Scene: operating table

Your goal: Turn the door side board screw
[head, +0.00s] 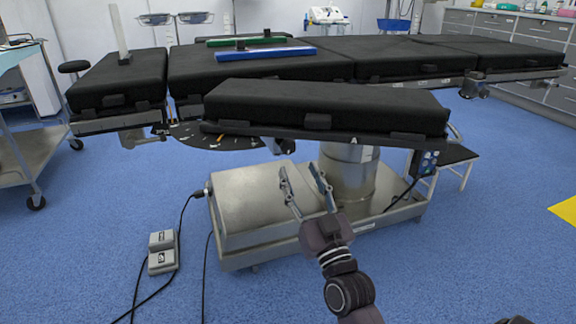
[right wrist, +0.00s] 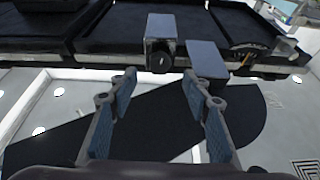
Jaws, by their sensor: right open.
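The black padded side board (head: 325,105) sticks out from the near side of the operating table (head: 270,68). My right gripper (head: 302,172) is open and empty, below the side board and over the metal table base. In the right wrist view my open right gripper (right wrist: 158,82) has its two fingers spread to either side. A metal block (right wrist: 161,28) with a dark round knob (right wrist: 160,61), which looks like the screw, lies just beyond and between the fingertips, apart from them. In the head view I cannot make the screw out clearly. My left gripper is not in view.
The metal base (head: 265,205) and column (head: 348,175) stand under the table. A second metal block (right wrist: 206,60) is right of the knob. A foot pedal (head: 162,252) with cables lies on the blue floor. A trolley (head: 35,140) stands left.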

